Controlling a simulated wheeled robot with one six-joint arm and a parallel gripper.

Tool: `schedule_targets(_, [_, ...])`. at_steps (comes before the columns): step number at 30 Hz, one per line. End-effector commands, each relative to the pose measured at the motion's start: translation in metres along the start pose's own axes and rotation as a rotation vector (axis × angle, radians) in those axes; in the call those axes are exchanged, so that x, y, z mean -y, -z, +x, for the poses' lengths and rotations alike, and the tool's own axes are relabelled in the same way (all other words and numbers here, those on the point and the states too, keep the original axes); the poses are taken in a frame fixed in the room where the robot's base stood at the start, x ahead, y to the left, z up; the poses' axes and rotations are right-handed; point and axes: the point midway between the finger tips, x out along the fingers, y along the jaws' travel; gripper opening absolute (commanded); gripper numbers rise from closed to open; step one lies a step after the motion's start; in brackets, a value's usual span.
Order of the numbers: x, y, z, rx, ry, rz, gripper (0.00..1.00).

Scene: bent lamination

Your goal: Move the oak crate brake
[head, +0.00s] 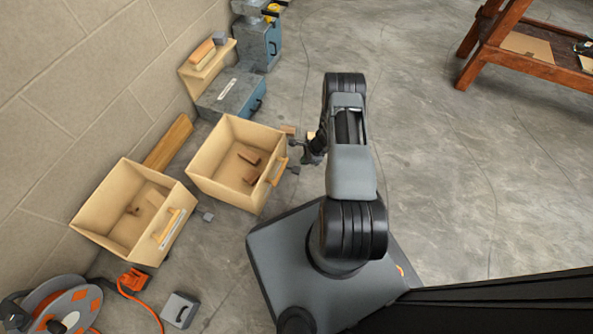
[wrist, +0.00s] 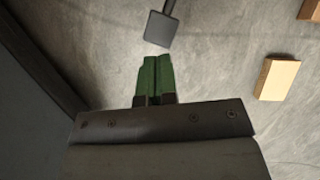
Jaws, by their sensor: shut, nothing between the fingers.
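Two pale wooden crates stand on the floor at the left in the head view, a nearer one (head: 105,200) and a farther one (head: 205,160). I cannot tell which one is oak. A small grey pad sticks out at the front of each, the nearer crate's pad (head: 206,216) and the farther crate's pad (head: 295,170). My gripper (head: 308,154) is low beside the farther crate, partly hidden by my arm. In the wrist view its green fingers (wrist: 160,60) are together and empty. A grey square paddle on a stem (wrist: 160,30) lies just beyond the fingertips, apart from them.
Loose wood blocks (wrist: 277,80) lie on the floor to the right in the wrist view. Blue-grey boxes (head: 230,92) stand along the wall. A cable reel (head: 62,305) is at the lower left, a wooden bench (head: 520,60) at the upper right. The floor at right is clear.

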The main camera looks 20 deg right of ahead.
Motion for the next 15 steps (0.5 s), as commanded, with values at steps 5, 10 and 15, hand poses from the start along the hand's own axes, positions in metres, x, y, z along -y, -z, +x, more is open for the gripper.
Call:
schedule_targets(5, [0.000, 0.001, 0.023, 0.000, -0.001, -0.003, 0.00])
schedule_targets(10, [0.000, 0.001, 0.042, 0.000, -0.001, -0.002, 0.00])
schedule_targets(15, [0.000, 0.000, 0.052, -0.001, 0.000, -0.002, 0.00])
